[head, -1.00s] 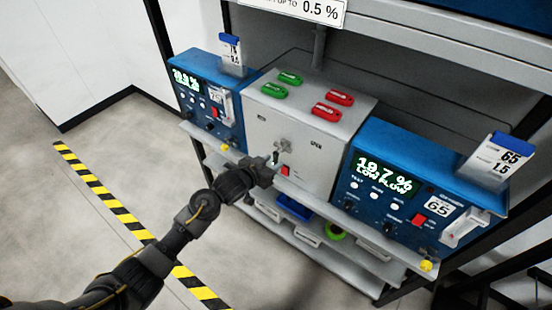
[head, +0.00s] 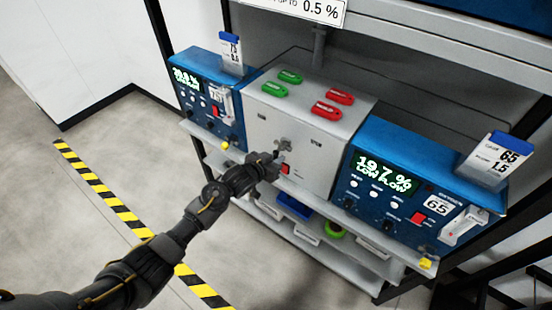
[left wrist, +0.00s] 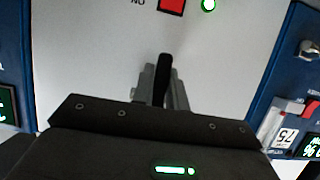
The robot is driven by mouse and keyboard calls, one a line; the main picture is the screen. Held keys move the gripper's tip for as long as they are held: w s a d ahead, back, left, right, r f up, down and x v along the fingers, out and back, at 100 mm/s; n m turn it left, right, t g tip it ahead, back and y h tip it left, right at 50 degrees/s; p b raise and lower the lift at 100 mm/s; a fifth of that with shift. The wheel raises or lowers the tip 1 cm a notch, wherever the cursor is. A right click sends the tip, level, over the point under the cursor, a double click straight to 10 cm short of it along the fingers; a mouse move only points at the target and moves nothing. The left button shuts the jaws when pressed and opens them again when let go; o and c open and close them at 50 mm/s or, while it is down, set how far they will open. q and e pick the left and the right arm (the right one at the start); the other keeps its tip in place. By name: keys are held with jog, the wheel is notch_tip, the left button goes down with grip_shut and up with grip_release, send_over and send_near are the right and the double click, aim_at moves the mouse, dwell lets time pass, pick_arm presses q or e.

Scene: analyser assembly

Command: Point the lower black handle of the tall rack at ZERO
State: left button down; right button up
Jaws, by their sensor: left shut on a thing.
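The lower black handle (left wrist: 163,70) sits on the front of a grey box (head: 322,160) in the rack. In the left wrist view, it stands between the fingers of my left gripper (left wrist: 163,92), which is shut on it. In the head view, my left gripper (head: 275,161) is at the box front, just below a metal fitting (head: 285,144), and mostly hides the handle. Small dark labels flank the fitting, too blurred to read, so I cannot tell which one the handle points at. My right gripper is not in view.
Blue analysers stand at the left (head: 192,98) and right (head: 400,165) of the box. Red and green tags (head: 340,97) lie on top of it. A red switch (head: 285,169) is close beside my gripper. Bins (head: 294,206) sit on the shelf below.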

pick_arm(q)
jog(key=shift+w+a+r+m+t+y+b, duration=0.1)
jog(key=shift+w+a+m+t+y+b, duration=0.2)
jog(key=shift+m, duration=0.5)
jog(key=shift+a+r+m+t+y+b, duration=0.15)
jog(key=shift+m+t+y+b, duration=0.3)
jog(key=shift+m, duration=0.35)
jog(key=shift+w+a+f+m+t+y+b, duration=0.2)
jog(key=shift+m+y, duration=0.25)
jog(key=shift+m, duration=0.35)
jog(key=shift+r+t, duration=0.15)
jog(key=shift+t, duration=0.1)
jog(key=c, duration=1.4)
grip_release()
jog(key=shift+s, duration=0.1)
jog(key=b+v, duration=0.1)
jog(key=v, duration=0.9)
jog(key=shift+s+a+r+b, duration=0.15)
jog(key=shift+s+r+b, duration=0.1)
jog(key=shift+b, duration=0.15)
